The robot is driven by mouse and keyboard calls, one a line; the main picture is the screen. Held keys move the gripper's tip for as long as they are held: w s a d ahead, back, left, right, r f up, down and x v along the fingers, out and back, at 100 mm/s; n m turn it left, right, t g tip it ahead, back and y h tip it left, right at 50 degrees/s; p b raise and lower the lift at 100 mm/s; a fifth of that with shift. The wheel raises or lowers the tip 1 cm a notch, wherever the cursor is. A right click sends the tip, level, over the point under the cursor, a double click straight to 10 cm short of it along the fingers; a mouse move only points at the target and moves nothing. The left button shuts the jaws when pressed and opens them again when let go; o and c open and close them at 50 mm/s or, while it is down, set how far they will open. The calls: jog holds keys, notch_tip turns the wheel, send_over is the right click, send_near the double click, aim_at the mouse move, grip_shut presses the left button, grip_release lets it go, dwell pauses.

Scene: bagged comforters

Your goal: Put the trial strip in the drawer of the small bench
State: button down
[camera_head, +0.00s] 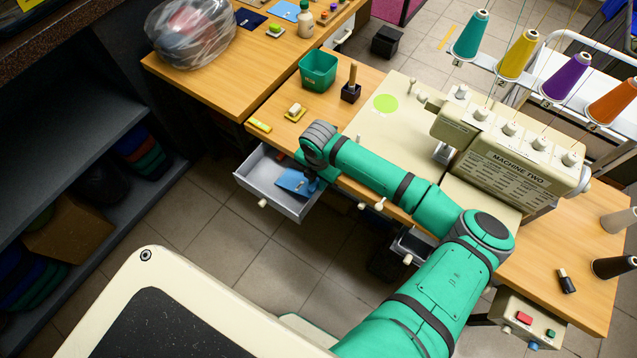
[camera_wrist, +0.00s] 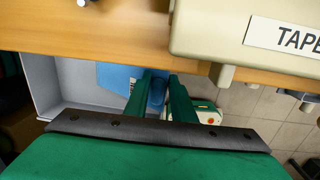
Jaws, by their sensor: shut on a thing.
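My gripper (camera_head: 318,181) is at the right side of an open grey drawer (camera_head: 247,180) under the wooden bench (camera_head: 262,112). It is shut on a flat blue piece, which I take to be the trial strip (camera_head: 292,182). The strip reaches left from the fingers and shows within the drawer's outline; I cannot tell whether it touches the drawer floor. In the wrist view my fingers (camera_wrist: 157,103) have blue between them, and the strip (camera_wrist: 112,78) spreads left, partly hidden by the bench edge and a finger. The drawer wall (camera_wrist: 42,85) shows at left.
A second drawer (camera_head: 412,245) is partly open at right. Dark shelves (camera_head: 80,130) stand left, with clear floor between.

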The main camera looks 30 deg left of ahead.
aim_at(317, 194)
jog(key=shift+g+h, duration=0.3)
jog(key=shift+h, duration=0.1)
jog(key=s+f, duration=0.1)
jog(key=f, duration=0.1)
jog(key=s+d+f, duration=0.1)
jog(key=s+f, duration=0.1)
jog(key=shift+s+f, duration=0.1)
jog(key=shift+s, duration=0.05)
jog(key=c, duration=1.8)
grip_release()
jog(key=o, duration=0.4)
jog(key=shift+w+a+f, duration=0.2)
jog(key=shift+a+f, duration=0.05)
jog(key=shift+f, duration=0.05)
jog(key=shift+w+d+r, duration=0.15)
jog(key=shift+w, duration=0.05)
jog(key=o, duration=0.7)
jog(key=shift+w+d+r, duration=0.1)
jog(key=shift+d, duration=0.05)
jog(key=shift+c, duration=0.2)
jog(key=shift+d, duration=0.15)
jog(key=shift+a+r, duration=0.1)
jog(key=shift+a, duration=0.15)
jog(key=shift+s+d+r, duration=0.1)
jog(key=shift+s+r, duration=0.05)
jog(key=shift+r, duration=1.6)
jog(key=shift+s+d+r, duration=0.1)
jog(key=shift+r, duration=1.6)
